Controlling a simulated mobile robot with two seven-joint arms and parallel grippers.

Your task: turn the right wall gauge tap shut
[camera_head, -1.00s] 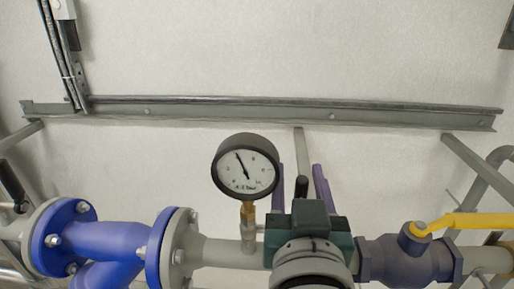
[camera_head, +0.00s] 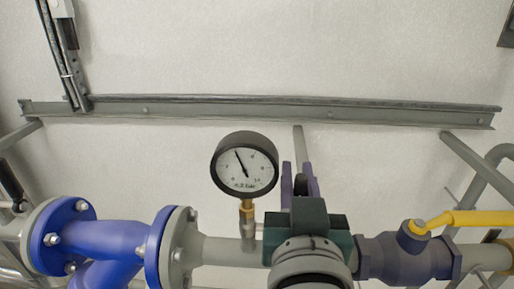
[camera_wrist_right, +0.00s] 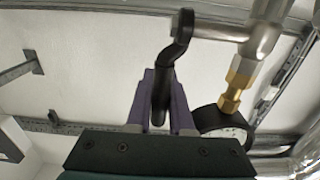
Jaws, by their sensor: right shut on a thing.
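The right wall gauge tap shows in the right wrist view as a black cranked lever (camera_wrist_right: 180,38) on a steel valve body (camera_wrist_right: 262,42). A brass fitting (camera_wrist_right: 238,78) joins that body to the gauge (camera_wrist_right: 222,120). In the head view the round gauge (camera_head: 244,166) stands upright on its brass stem. My right gripper (camera_head: 299,180), with purple fingers, is just right of it. In the wrist view the gripper (camera_wrist_right: 161,100) is shut on the lever's lower end, which lies between the fingers. My gripper body hides part of the pipe. My left gripper is out of view.
A blue flanged pipe (camera_head: 112,240) is at the lower left. A valve with a yellow handle (camera_head: 470,219) is at the lower right. A grey rail (camera_head: 230,110) crosses the pale wall behind. The wall above the rail is mostly clear.

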